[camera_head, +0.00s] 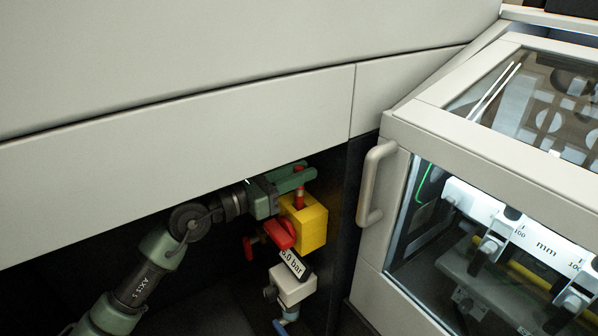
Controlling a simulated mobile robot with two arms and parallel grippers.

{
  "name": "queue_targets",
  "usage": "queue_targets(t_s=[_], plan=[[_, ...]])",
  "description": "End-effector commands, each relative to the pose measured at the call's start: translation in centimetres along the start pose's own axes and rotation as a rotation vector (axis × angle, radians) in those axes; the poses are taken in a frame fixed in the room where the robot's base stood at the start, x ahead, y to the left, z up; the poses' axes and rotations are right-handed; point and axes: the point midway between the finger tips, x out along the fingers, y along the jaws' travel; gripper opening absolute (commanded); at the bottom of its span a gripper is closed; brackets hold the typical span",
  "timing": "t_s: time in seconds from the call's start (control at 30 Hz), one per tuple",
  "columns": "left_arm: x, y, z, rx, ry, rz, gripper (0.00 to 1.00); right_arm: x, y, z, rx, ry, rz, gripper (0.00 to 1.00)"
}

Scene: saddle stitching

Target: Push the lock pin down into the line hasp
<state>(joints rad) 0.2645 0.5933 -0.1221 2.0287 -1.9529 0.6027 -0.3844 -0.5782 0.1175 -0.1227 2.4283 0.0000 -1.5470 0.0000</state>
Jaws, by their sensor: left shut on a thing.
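The lock pin (299,197) is a thin red rod, roughly upright, at the top of a yellow block (313,228) that looks like the line hasp. My left gripper (297,178) comes in from the left and is shut on the pin's upper part, just above the block. A small red tip shows above the green fingers. The pin's lower end meets the block's top in this view; how deep it sits cannot be told. My right gripper is not in view.
A red handle (279,233) sticks out at the block's front. Below are a "6.0 bar" label (292,264) and a pale box (293,286). A beige panel (180,132) overhangs my left arm. A door handle (375,184) and glazed cover (478,232) stand at the right.

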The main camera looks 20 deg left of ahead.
Motion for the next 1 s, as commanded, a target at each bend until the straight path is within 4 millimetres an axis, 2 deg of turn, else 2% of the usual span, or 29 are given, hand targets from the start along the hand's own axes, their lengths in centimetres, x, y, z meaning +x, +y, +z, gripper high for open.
queue_targets(t_s=[0.47,1.0], plan=[[0.0,0.0,-0.6,0.0,-0.001,0.0,0.0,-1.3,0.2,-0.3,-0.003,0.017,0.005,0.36],[0.0,0.0,-2.0,0.0,0.0,0.0,0.0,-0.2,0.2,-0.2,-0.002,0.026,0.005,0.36]])
